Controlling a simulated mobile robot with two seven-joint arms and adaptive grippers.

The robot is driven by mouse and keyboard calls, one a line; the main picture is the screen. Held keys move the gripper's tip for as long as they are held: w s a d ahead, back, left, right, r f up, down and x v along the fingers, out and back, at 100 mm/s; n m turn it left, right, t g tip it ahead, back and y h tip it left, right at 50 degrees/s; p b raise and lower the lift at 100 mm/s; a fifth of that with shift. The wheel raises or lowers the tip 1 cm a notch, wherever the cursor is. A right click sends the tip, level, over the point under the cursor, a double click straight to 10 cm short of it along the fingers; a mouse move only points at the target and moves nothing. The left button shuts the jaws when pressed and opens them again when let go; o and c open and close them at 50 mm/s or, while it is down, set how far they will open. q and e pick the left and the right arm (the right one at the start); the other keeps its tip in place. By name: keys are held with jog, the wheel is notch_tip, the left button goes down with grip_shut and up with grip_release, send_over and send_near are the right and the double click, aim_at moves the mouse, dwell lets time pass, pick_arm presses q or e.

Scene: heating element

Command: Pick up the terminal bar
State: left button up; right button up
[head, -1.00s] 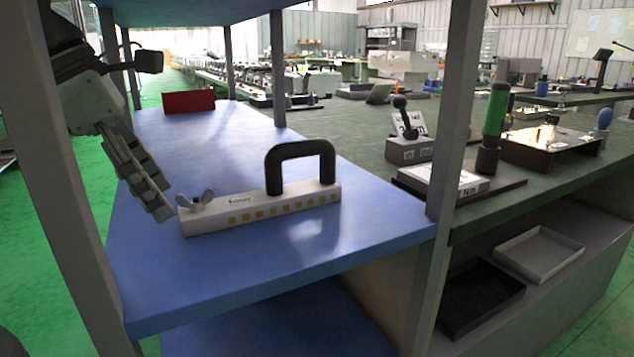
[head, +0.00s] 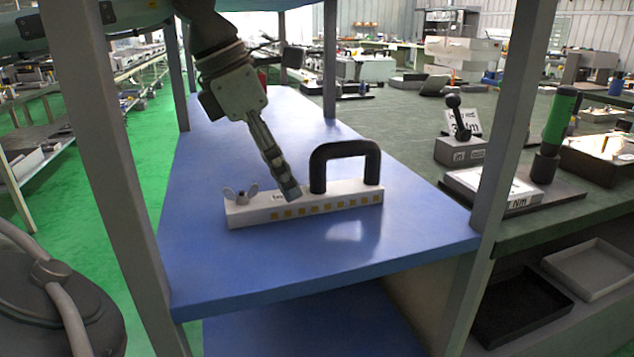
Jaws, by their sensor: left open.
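The terminal bar (head: 245,215) is a long white bar with a row of yellow squares along its front. It lies on the blue shelf (head: 330,260). A black arched handle (head: 346,150) stands on its right half, and a grey wing nut (head: 241,192) sits at its left end. My left gripper (head: 290,192) points down over the middle of the bar, just left of the handle. Its fingers are seen edge-on and hold nothing visible; they hide part of the bar's top. Whether they touch the bar is unclear. My right gripper is not in view.
Grey posts (head: 504,120) frame the blue shelf at left, right and back. A dark green bench (head: 410,133) adjoins on the right, with a green-handled tool (head: 560,115) and a black-knobbed lever (head: 453,112). The shelf in front of the bar is clear.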

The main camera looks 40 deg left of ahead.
aim_at(313, 191)
pick_arm(q)
jog(key=w+d+p, duration=0.1)
jog(key=w+p, duration=0.1)
jog(key=w, duration=0.1)
jog(key=shift+d, duration=0.35)
jog(key=shift+x, duration=1.2)
jog(key=shift+w+d+f, duration=0.1)
jog(key=shift+w+f, duration=0.15)
jog(key=shift+f, duration=0.05)
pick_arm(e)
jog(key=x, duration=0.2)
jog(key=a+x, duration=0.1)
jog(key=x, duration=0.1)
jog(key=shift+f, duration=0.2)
pick_arm(q)
jog(key=c, duration=1.4)
jog(key=shift+c, duration=0.2)
jog(key=shift+r, duration=0.15)
